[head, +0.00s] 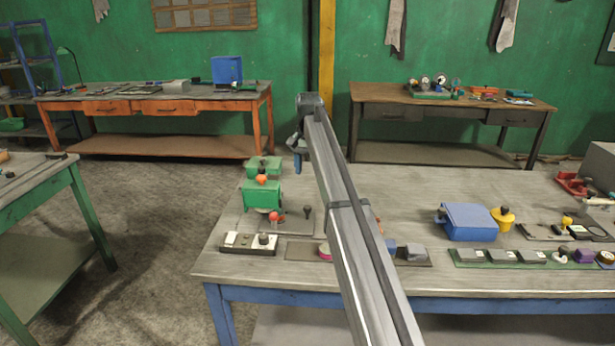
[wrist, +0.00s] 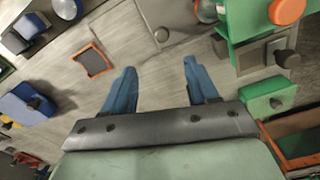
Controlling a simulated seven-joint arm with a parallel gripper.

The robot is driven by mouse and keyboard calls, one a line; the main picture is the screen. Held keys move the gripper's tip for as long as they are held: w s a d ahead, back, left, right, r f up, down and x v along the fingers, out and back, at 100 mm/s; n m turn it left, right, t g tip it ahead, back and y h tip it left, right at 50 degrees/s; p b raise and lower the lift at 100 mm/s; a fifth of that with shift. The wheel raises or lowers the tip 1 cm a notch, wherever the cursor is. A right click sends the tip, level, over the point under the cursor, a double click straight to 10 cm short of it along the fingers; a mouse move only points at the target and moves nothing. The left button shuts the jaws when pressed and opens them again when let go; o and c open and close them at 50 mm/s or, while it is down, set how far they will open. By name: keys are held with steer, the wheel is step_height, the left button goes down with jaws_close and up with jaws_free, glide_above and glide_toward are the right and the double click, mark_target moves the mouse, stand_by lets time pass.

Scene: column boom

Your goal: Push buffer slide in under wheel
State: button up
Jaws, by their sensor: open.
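The green machine (head: 258,196) stands at the left end of the near bench, with an orange knob on top. A pale round wheel (head: 262,210) shows low on its front, partly hidden; a wheel edge also shows in the wrist view (wrist: 208,10). Beside it lies a flat grey plate (head: 297,225) with a small dark upright knob (head: 307,211), which I take for the buffer slide.
A red-framed dark plate (wrist: 92,60) lies flat on the bench. A blue box (head: 468,222) stands farther right. Bare bench top lies below my fingers.

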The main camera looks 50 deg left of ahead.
mark_target(307, 207)
steer(key=w+d+f+y, duration=0.1)
steer(key=d+f, duration=0.1)
steer(key=d, duration=0.6)
steer(key=a+f+n+y, duration=0.1)
steer(key=a+f+n, duration=0.1)
steer(key=f+n, duration=0.2)
steer(key=a+f+n+y, duration=0.1)
steer(key=a+f+n, duration=0.2)
steer(key=f+n, duration=0.1)
steer(key=s+a+f+n+y, duration=0.1)
steer(key=a+f+n, duration=0.1)
steer(key=f+n, duration=0.1)
steer(key=shift+a+f+n, duration=0.4)
steer(key=shift+n, duration=0.1)
stand_by(0.3)
steer(key=shift+c, duration=0.4)
jaws_close()
